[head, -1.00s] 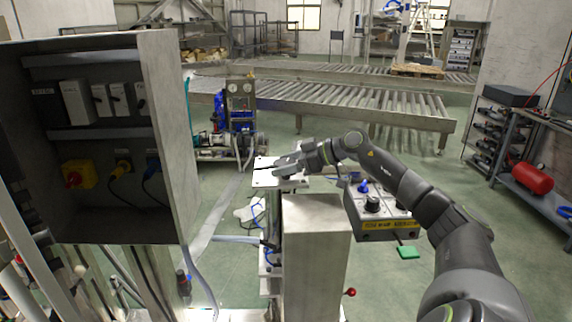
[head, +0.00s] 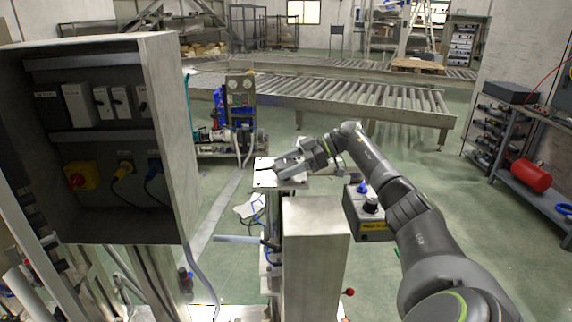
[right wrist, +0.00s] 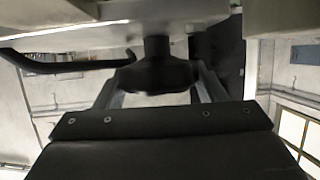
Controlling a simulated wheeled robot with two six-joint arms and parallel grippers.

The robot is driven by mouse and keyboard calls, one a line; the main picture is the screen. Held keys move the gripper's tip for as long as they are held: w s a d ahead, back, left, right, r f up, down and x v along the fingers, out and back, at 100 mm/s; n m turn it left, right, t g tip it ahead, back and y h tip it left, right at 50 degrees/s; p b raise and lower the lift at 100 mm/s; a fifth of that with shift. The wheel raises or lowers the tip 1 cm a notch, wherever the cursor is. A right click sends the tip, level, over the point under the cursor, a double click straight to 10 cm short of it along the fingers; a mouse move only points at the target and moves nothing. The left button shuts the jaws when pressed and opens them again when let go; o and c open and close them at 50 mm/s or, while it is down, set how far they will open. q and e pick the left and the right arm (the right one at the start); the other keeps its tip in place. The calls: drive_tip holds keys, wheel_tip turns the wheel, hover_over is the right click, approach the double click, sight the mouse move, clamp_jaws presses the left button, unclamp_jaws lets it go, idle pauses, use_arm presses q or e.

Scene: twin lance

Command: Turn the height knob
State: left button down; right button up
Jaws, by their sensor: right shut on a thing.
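The height knob (right wrist: 155,76) is a dark, lobed knob on a short stem in the right wrist view. Its stem meets the underside of a pale metal part (right wrist: 100,28) along the top of that view. My right gripper (right wrist: 158,88) is shut on the knob, with one grey finger on each side. In the head view my right gripper (head: 282,168) is at the small light metal plate (head: 264,179) on top of the machine, and the knob cannot be made out there. My left gripper is not in view.
A steel box column (head: 315,240) stands in front of the plate. A control box (head: 372,230) with dark and blue knobs is to its right, partly behind my right arm. An open electrical cabinet (head: 165,130) fills the left. A roller conveyor (head: 350,98) lies behind.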

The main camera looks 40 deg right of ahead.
idle(0.3)
drive_tip(key=o, duration=1)
drive_tip(key=shift+s+d+r+b, duration=0.1)
drive_tip(key=shift+s+d+b, duration=0.15)
drive_tip(key=shift+d, duration=0.2)
drive_tip(key=b+v, duration=0.3)
drive_tip(key=v, duration=0.8)
drive_tip(key=shift+a, duration=0.1)
